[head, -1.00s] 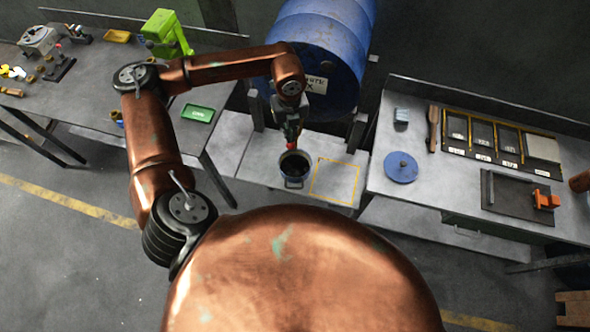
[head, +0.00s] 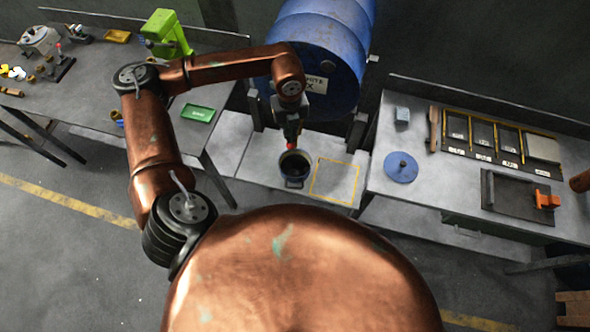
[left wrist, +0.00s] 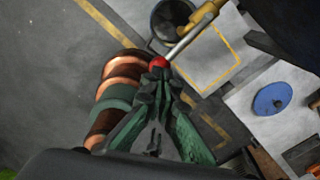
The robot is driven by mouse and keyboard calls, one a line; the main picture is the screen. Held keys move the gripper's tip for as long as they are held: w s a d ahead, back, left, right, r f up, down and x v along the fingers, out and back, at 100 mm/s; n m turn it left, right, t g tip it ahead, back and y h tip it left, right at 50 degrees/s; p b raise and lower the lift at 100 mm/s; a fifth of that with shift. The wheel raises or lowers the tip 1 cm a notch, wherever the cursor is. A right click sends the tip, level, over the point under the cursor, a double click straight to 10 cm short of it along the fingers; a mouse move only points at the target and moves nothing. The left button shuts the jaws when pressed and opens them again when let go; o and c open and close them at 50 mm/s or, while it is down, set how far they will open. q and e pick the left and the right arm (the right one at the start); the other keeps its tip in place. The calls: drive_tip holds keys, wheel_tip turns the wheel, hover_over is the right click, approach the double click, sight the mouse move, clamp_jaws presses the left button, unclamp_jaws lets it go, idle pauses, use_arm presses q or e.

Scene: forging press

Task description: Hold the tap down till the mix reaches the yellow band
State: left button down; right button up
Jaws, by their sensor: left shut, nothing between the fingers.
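The blue drum (head: 318,50) lies on its side on a stand at the back. Its tap has a red knob (left wrist: 159,62) on a metal lever, with a brass body (left wrist: 197,18). My left gripper (left wrist: 158,72) is shut, its fingertips at the red knob and not around it. In the head view the left gripper (head: 291,136) is just above the knob. A dark bucket (head: 294,181) stands below the tap; it also shows in the left wrist view (left wrist: 171,36). Its inside is dark, and the mix level and a yellow band cannot be made out. My right gripper is out of view.
A yellow outlined square (head: 318,192) on the low bench beside the bucket is empty. The right bench holds a blue disc (head: 401,168), a wooden-handled tool and a labelled rack (head: 484,137). The left bench holds a green tray (head: 198,113) and a bright green machine (head: 163,32).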

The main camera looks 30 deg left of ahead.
use_arm(q)
drive_tip(key=shift+f+b, duration=0.95)
drive_tip(key=shift+f, duration=0.25)
drive_tip(key=shift+f+b, duration=0.65)
drive_tip(key=shift+f, duration=0.15)
idle(6.0)
